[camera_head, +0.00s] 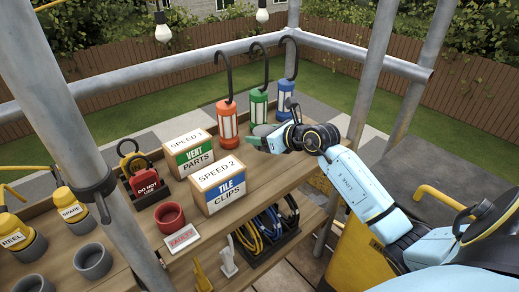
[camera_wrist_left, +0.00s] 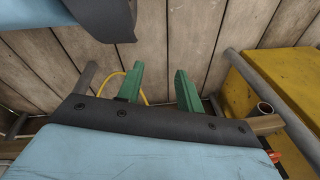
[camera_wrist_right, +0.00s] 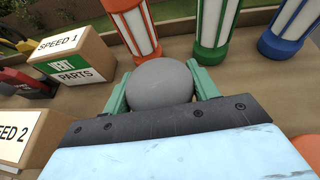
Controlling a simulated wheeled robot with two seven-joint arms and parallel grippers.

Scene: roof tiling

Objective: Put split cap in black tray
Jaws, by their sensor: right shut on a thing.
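My right gripper (camera_head: 262,143) is shut on a grey rounded cap (camera_wrist_right: 160,82), held between its green fingertips in the right wrist view. The cap also shows in the head view (camera_head: 263,130), just in front of the lanterns at the bench's right part. No split can be made out on it. A black tray (camera_head: 152,197) stands at the left of the bench with a red "DO NOT" tag piece in it. My left gripper (camera_wrist_left: 159,85) is open and empty over wooden boards, out of the head view.
The "VENT PARTS" box (camera_head: 190,152) and "TILE CLIPS" box (camera_head: 219,184) stand between the cap and the tray. Red, green and blue lanterns (camera_head: 227,125) line the back. A red cup (camera_head: 169,216) stands by a "FAULTY" card (camera_head: 182,238). A black cable rack (camera_head: 268,246) is below.

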